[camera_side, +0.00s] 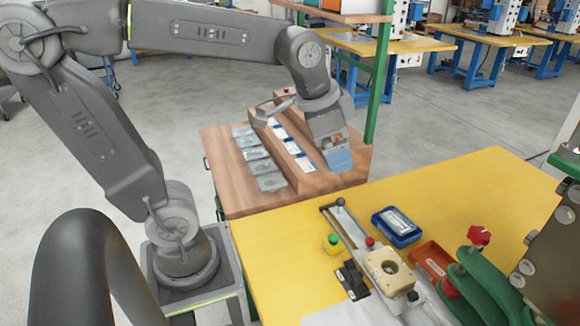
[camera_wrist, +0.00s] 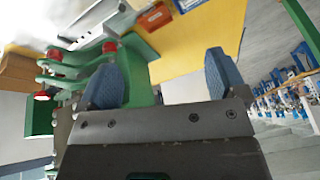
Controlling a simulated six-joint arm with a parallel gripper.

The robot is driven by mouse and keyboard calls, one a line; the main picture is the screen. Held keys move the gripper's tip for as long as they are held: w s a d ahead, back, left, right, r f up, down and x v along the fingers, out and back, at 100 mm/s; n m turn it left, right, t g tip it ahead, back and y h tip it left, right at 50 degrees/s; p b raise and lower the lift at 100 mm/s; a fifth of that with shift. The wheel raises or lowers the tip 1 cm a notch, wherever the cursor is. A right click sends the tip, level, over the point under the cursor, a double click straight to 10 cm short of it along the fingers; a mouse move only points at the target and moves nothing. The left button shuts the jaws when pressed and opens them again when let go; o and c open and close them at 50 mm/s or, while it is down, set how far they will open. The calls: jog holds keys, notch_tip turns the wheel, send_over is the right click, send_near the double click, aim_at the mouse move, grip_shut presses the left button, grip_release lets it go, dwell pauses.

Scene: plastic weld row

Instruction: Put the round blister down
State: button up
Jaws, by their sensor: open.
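My gripper (camera_side: 338,160) is over the right part of the wooden stepped stand, its blue fingers low and near the stand's right end. In the wrist view my gripper (camera_wrist: 165,75) has its two blue fingers wide apart, with nothing seen held between them. I cannot pick out the round blister for certain. Several clear blister packs (camera_side: 258,160) lie in a row on the stand's lower left step. A cream fixture block (camera_side: 388,272) with a round opening sits on the yellow table.
A green machine with red knobs (camera_side: 478,236) stands at right. Blue-and-white cards (camera_side: 292,145) line the wooden stand (camera_side: 225,150). A green post (camera_side: 378,90) rises behind.

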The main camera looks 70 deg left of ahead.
jog(key=s+f+n+t, duration=0.1)
jog(key=s+f+n, duration=0.1)
jog(key=s, duration=0.6)
jog(key=shift+s+d+f+n, duration=0.2)
jog(key=shift+d+f+n, duration=0.2)
jog(key=shift+n, duration=0.4)
